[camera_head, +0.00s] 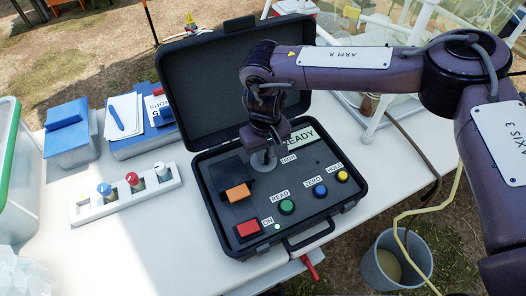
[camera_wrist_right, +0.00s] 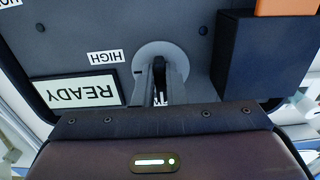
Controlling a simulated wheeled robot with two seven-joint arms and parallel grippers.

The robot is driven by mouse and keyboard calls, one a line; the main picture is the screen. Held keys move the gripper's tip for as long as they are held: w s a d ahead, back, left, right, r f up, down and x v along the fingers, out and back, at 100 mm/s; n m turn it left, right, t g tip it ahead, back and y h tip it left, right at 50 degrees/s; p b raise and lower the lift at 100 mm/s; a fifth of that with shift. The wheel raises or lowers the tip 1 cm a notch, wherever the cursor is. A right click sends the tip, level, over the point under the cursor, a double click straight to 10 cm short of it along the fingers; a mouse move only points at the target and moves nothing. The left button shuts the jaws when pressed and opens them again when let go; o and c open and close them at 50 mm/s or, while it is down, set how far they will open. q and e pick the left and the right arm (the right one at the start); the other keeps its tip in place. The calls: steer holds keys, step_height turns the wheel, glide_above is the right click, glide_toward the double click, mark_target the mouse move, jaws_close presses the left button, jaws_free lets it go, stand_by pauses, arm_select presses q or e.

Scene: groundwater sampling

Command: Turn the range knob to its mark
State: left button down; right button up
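The range knob sits on a round grey dial plate (camera_head: 263,161) on the panel of the open black case (camera_head: 210,200). My right gripper (camera_head: 266,150) reaches down over the dial from above. In the right wrist view the dial plate (camera_wrist_right: 143,57) shows as a grey disc, and my right gripper's fingers (camera_wrist_right: 160,82) stand close together over its middle. The fingers appear closed on the narrow dark knob, which they mostly hide. A HIGH label (camera_wrist_right: 105,57) lies beside the dial. A small white label shows partly between the fingers. My left gripper is out of view.
The panel also holds a READY display (camera_head: 300,138), an orange block (camera_head: 238,192), a red switch (camera_head: 247,229), and green (camera_head: 287,207), blue (camera_head: 320,191) and yellow (camera_head: 342,176) buttons. A white rack (camera_head: 125,203) with capped vials stands left of the case.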

steer(key=m+p, duration=0.2)
steer(key=m, duration=0.1)
steer(key=m+p, duration=0.5)
steer(key=p, duration=0.1)
steer(key=shift+a+r+m, duration=0.3)
steer(key=shift+m, duration=0.1)
jaws_close()
steer(key=m+p, duration=0.2)
steer(key=p, duration=0.3)
steer(key=m+p, duration=0.3)
steer(key=p, duration=0.2)
steer(key=m+p, duration=0.3)
steer(key=p, duration=0.2)
steer(key=shift+w+a, duration=0.15)
steer(key=shift+w, duration=0.1)
steer(key=shift+m+p, duration=0.4)
steer(key=shift+w+a+f+m, duration=0.1)
steer(key=shift+a+f+m, duration=0.1)
steer(key=shift+m, duration=0.1)
steer(key=shift+o, duration=1.5)
jaws_free()
steer(key=o, duration=0.5)
steer(key=shift+w+a+f, duration=0.1)
steer(key=shift+w+a, duration=0.05)
steer(key=shift+w, duration=0.05)
steer(key=shift+s, duration=0.1)
